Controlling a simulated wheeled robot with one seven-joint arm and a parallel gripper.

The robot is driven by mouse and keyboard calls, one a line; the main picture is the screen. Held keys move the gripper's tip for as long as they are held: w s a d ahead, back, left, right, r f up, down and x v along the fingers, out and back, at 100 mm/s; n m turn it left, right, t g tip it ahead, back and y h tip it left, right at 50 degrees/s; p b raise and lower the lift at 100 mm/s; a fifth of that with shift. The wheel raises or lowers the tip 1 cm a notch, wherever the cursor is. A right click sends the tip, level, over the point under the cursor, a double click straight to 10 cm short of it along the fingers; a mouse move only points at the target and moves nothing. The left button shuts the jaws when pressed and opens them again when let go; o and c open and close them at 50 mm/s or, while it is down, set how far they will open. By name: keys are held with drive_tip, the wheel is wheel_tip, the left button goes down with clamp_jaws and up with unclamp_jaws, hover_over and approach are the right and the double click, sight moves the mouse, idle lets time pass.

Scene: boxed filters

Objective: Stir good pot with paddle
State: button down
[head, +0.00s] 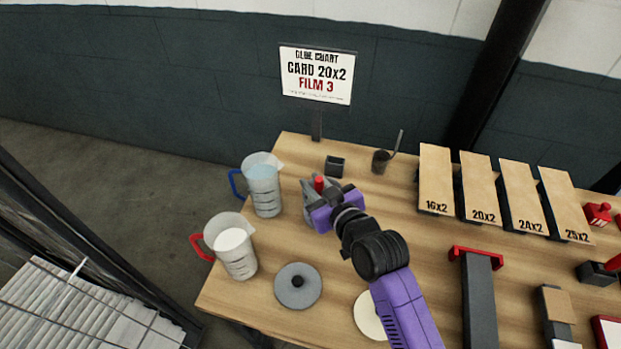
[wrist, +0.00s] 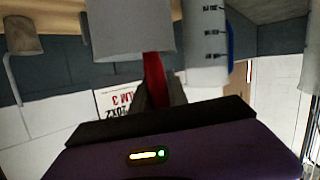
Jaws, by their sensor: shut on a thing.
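My gripper (head: 322,200) is shut on a thin red handle, which I take for the paddle (wrist: 155,80). Its red tip also shows in the head view (head: 319,183). A grey pot (head: 308,207) stands on the table under and behind my gripper, mostly hidden by it. In the wrist view, which is upside down, the pot's grey wall (wrist: 128,30) fills the upper middle. The red handle passes behind its rim, so it seems to stand in the pot. The lower end of the paddle and the pot's contents are hidden.
A blue-handled jug (head: 264,190) stands left of the pot, a red-handled jug (head: 234,248) nearer. A grey lid (head: 298,286) and cream disc (head: 369,317) lie in front. Behind are a small black box (head: 334,165) and a dark cup (head: 381,163) with a stick. Labelled boards (head: 436,180) stand right.

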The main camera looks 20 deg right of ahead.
wheel_tip(320, 180, up, 9)
drive_tip(key=w+p, duration=0.1)
drive_tip(key=p, duration=0.2)
drive_tip(key=shift+d+f, duration=0.15)
drive_tip(key=shift+d, duration=0.3)
idle(1.0)
drive_tip(key=shift+w, duration=0.1)
idle(0.7)
wheel_tip(320, 180, up, 6)
idle(0.7)
